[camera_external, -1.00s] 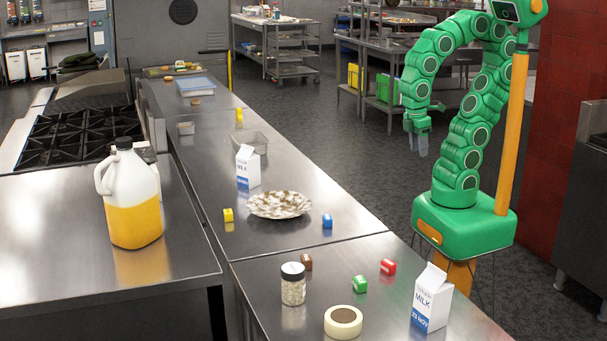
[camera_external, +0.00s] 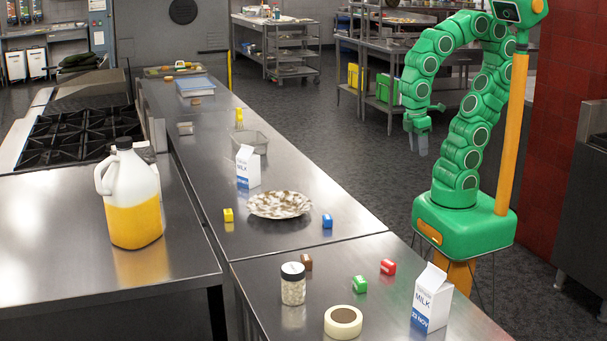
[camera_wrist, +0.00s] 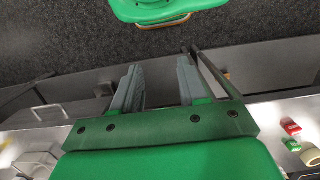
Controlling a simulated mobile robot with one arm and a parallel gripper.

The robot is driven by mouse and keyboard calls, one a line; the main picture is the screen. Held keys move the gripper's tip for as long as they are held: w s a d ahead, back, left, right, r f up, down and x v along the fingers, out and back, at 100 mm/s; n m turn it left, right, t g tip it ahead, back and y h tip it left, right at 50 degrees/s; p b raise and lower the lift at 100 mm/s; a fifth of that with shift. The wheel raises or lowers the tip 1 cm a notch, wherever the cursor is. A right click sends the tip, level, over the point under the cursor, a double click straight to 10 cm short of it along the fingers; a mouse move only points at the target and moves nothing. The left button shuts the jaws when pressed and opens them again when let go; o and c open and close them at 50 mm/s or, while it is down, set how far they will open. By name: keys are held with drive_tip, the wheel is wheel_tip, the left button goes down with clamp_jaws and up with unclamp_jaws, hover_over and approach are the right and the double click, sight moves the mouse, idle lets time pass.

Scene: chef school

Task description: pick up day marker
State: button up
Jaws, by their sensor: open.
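Several small coloured blocks that look like day markers lie on the steel counters: a red one (camera_external: 388,267), a green one (camera_external: 360,284), a brown one (camera_external: 306,262), a blue one (camera_external: 327,221) and a yellow one (camera_external: 229,215). I cannot tell which one the task means. The red block (camera_wrist: 290,126) and green block (camera_wrist: 292,144) also show at the right of the wrist view. My gripper (camera_external: 418,146) is open and empty, pointing down beyond the counter's right edge, apart from every block. In the wrist view its two fingers (camera_wrist: 158,80) are spread with nothing between them.
A milk carton (camera_external: 432,298), tape roll (camera_external: 343,322) and lidded jar (camera_external: 293,284) stand on the near counter. A plate (camera_external: 279,205), another milk carton (camera_external: 248,168) and a clear container (camera_external: 250,143) are farther back. A juice jug (camera_external: 134,205) stands left.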

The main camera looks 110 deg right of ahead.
drive_tip(key=o, duration=0.5)
drive_tip(key=shift+w, duration=0.1)
drive_tip(key=w+a+r, duration=0.2)
drive_tip(key=w+a, duration=0.3)
drive_tip(key=w, duration=0.6)
drive_tip(key=n+t, duration=0.2)
drive_tip(key=n, duration=0.1)
hover_over(391, 262)
drive_tip(key=f, duration=0.8)
drive_tip(key=shift+s+d+f, duration=0.15)
drive_tip(key=shift+s+d, duration=0.05)
drive_tip(key=shift+a+f, duration=0.2)
drive_tip(key=shift+f, duration=0.15)
drive_tip(key=shift+w+d+f, duration=0.1)
drive_tip(key=shift+f, duration=1.7)
drive_tip(key=shift+w+f, duration=0.1)
drive_tip(key=shift+f, duration=1.7)
